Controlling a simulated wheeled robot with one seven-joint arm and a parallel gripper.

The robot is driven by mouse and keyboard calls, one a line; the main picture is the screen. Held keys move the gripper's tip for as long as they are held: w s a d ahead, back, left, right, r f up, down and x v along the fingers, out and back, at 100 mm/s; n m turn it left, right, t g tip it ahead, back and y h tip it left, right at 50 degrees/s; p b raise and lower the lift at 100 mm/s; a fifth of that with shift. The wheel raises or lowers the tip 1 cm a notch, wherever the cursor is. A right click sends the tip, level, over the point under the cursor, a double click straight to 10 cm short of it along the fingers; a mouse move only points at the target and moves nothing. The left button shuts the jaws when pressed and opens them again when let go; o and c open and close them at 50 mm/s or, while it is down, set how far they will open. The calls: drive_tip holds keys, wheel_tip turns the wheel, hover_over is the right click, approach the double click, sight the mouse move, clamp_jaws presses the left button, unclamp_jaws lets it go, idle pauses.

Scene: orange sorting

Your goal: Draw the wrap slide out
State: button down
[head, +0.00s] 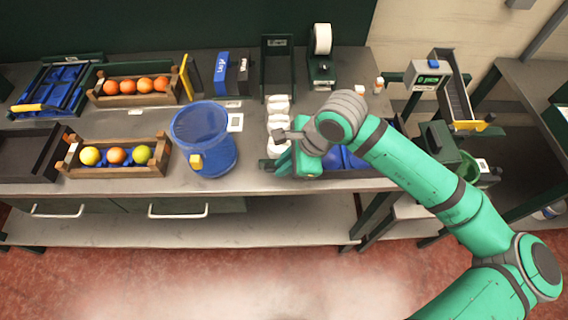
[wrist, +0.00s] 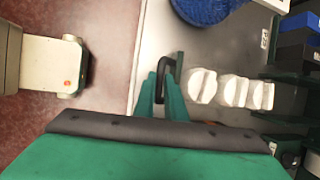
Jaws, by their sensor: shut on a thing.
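The wrap slide shows by its dark handle (wrist: 172,64), which stands at the front edge of the bench. White wraps (wrist: 203,86) lie in a row behind the handle. In the head view the wraps (head: 278,104) run back from the bench's front edge, and the handle (head: 267,164) shows as a small dark piece. My gripper (wrist: 162,78) is shut on the handle. The gripper (head: 280,162) hides part of the slide's front in the head view, so how far it is out is hard to tell.
A blue bin (head: 203,150) stands just left of the wraps. Fruit crates (head: 118,170) and a dark tray (head: 30,160) are further left. A label dispenser (head: 320,70) and a scale (head: 427,78) are at the back right. The floor before the bench is clear.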

drive_tip(key=c, duration=1.8)
unclamp_jaws()
drive_tip(key=shift+s, duration=0.3)
drive_tip(key=v, duration=1.1)
drive_tip(key=shift+a, duration=0.1)
